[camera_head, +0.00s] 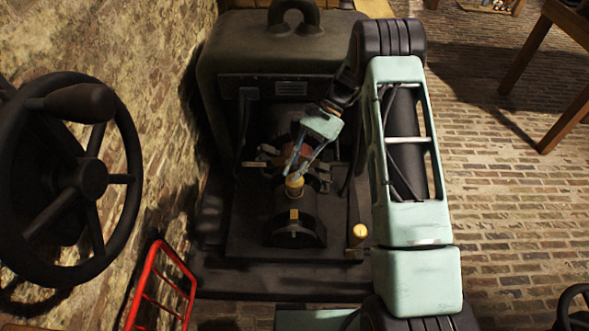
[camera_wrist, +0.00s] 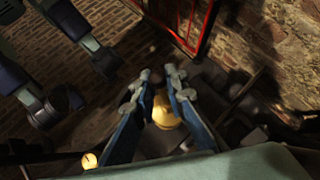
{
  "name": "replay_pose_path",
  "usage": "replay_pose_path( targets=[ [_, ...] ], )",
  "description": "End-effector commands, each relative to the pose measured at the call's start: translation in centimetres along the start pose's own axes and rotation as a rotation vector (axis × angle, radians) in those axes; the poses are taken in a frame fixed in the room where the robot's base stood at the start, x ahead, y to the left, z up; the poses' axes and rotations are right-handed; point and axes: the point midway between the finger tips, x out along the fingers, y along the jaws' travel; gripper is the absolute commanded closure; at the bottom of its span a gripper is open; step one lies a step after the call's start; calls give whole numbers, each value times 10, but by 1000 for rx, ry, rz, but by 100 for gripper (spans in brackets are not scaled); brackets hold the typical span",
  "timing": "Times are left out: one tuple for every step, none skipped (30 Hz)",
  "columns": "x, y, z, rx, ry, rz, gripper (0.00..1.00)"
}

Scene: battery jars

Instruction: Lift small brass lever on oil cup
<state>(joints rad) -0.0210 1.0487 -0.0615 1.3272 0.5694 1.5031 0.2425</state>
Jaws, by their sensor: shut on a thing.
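The brass oil cup (camera_head: 294,187) stands on top of a dark cylindrical housing of the machine. My gripper (camera_head: 296,174) reaches down to it from above, with its fingers at the cup's top. In the wrist view the cup (camera_wrist: 164,114) shows as a yellow rounded body between the fingers of my gripper (camera_wrist: 158,82). The fingers are closed in on the brass part with a gap between them. The small lever cannot be told apart from the cup, and the exact contact is hidden.
A second brass knob (camera_head: 359,232) stands to the right on the machine's base. The dark machine casing (camera_head: 270,55) rises behind. A large black handwheel (camera_head: 90,178) is at the left, with a red metal frame (camera_head: 160,285) near it.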

Motion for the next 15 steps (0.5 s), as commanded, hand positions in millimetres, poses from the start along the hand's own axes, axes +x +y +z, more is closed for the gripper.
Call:
replay_pose_path(
  targets=[
    [-1,0,-1,6,-7,3,100],
    [-1,0,-1,9,-13,5,100],
    [-1,0,-2,13,-18,6,100],
    [-2,0,-2,14,-20,7,100],
    [-2,-1,-2,15,-23,8,100],
    [-2,-1,-2,17,-26,9,100],
    [-2,-1,-1,18,-27,9,100],
    [-2,-1,-1,18,-28,9,100],
    [-2,-1,-1,19,-29,10,100],
    [-2,-1,-1,19,-29,10,100],
    [-2,-1,-1,19,-29,10,100],
    [-2,-1,-1,19,-29,10,100],
    [-2,-1,-1,19,-29,9,100],
    [-2,-1,-1,19,-29,9,100],
    [-2,-1,-1,19,-29,9,100]
  ],
)
